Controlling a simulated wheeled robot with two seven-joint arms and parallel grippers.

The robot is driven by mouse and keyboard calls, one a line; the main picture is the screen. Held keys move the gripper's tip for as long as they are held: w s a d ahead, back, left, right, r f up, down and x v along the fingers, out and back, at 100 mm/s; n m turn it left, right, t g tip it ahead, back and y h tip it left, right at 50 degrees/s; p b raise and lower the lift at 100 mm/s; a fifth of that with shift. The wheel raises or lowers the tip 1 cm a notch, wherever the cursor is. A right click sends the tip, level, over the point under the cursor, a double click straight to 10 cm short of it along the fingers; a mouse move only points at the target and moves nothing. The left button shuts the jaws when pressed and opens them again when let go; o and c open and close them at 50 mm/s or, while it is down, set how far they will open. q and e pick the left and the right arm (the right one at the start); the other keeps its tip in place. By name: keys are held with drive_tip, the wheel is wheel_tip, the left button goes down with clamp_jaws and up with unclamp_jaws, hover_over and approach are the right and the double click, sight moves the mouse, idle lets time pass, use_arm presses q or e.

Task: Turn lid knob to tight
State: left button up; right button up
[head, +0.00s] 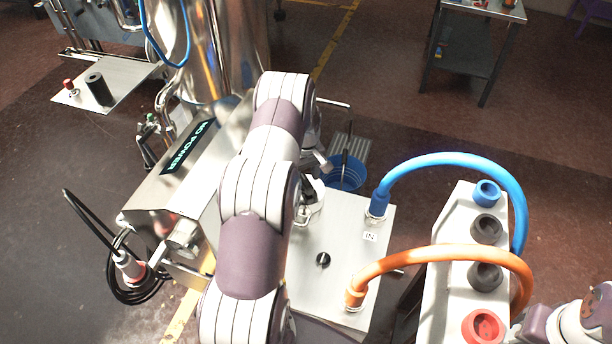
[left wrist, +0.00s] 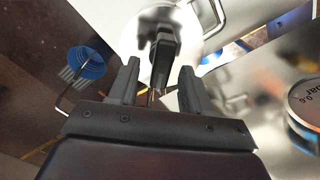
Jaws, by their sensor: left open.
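The lid knob (left wrist: 163,52) is a dark upright grip on a round, bright silvery lid (left wrist: 185,22) in the left wrist view. My left gripper (left wrist: 160,66) is open, with one finger on each side of the knob's near part. Gaps show between the fingers and the knob, and I see no contact. In the head view my left gripper (head: 308,198) is partly hidden behind my arm, at the left edge of the metal plate (head: 345,225). I cannot read any tight mark on the lid. My right gripper is out of view; only part of that arm shows at the lower right.
A blue bucket (head: 342,174) stands behind the plate. Blue (head: 460,160) and orange (head: 440,255) hoses arch from the plate to a white block with coloured sockets. A control box reading "NO POWER" (head: 187,146) stands left of my arm. A gauge (left wrist: 306,103) is close at right.

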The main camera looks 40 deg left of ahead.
use_arm(q)
drive_tip(key=shift+f, duration=0.5)
drive_tip(key=shift+s+d+f, duration=0.15)
drive_tip(key=shift+s+d, duration=0.05)
drive_tip(key=shift+s, duration=0.05)
drive_tip(key=shift+w+f, duration=0.1)
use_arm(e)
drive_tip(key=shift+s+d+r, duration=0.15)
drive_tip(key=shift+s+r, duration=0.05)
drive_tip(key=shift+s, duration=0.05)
use_arm(q)
drive_tip(key=shift+a, duration=0.1)
clamp_jaws()
